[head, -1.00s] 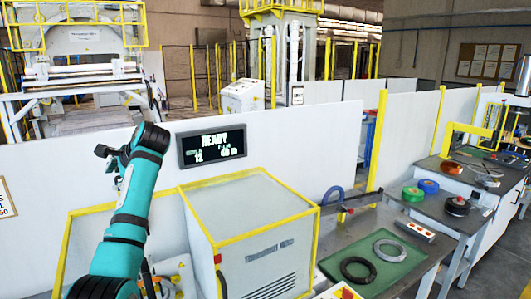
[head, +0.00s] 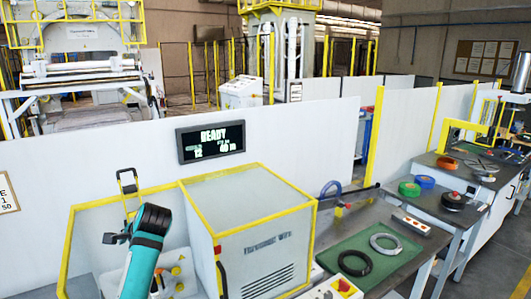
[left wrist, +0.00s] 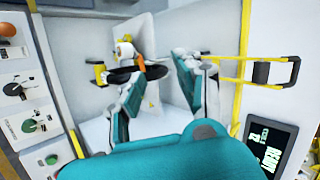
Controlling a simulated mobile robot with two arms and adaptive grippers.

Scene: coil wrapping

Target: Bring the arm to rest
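My teal left arm rises at the lower left of the head view, its wrist in front of the wrapping machine's low panel. Only a dark part of my left gripper (head: 112,238) shows there, at the left of the wrist; the rest is hidden behind the arm. In the left wrist view two finger-like parts of the gripper (left wrist: 165,68) stand apart with a gap between them, and I see nothing clamped there. A black handle on a yellow bracket (left wrist: 275,72) is beyond them; it stands above the arm in the head view (head: 128,187). My right gripper is not in view.
A display reading READY (head: 211,141) hangs on the white wall. A yellow-edged machine box (head: 262,230) stands right of my arm. Farther right, a green mat (head: 372,279) holds a black and a grey ring. Control panels (left wrist: 30,110) line the left of the wrist view.

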